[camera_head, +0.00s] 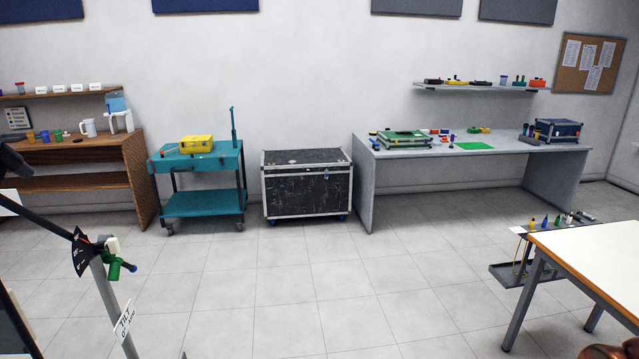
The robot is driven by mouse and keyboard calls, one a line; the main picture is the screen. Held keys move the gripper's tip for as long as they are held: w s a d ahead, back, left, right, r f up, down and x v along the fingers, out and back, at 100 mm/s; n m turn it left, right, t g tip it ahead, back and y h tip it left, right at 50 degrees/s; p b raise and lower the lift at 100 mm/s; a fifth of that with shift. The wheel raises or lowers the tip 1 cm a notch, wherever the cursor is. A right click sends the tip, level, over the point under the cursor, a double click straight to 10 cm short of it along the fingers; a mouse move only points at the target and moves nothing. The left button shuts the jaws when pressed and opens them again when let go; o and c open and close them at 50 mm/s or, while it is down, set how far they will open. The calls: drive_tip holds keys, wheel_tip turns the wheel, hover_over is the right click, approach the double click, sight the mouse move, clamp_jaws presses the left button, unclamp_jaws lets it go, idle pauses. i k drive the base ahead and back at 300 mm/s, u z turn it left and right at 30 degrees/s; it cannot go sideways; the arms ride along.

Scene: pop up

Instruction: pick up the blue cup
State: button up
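On the wooden bench at the far left stands a small row of coloured cups. A blue cup (45,136) appears to stand between a yellow cup (31,136) and a green cup (58,135). They are small and far off, so their details are hard to make out. The blue cup looks upright.
A teal cart (205,205), a black case (307,188) and a grey table (365,185) line the wall. A metal stand (105,285) is at front left. The middle floor is clear.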

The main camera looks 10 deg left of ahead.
sight(45, 137)
drive_tip(key=u, duration=0.15)
drive_tip(key=i, duration=1.75)
drive_tip(key=u, duration=1.05)
drive_tip(key=i, duration=1.4)
drive_tip(key=u, duration=1.4)
drive_tip(key=i, duration=3.8)
drive_tip(key=z, duration=0.25)
drive_tip(key=i, duration=1.55)
drive_tip(key=z, duration=0.1)
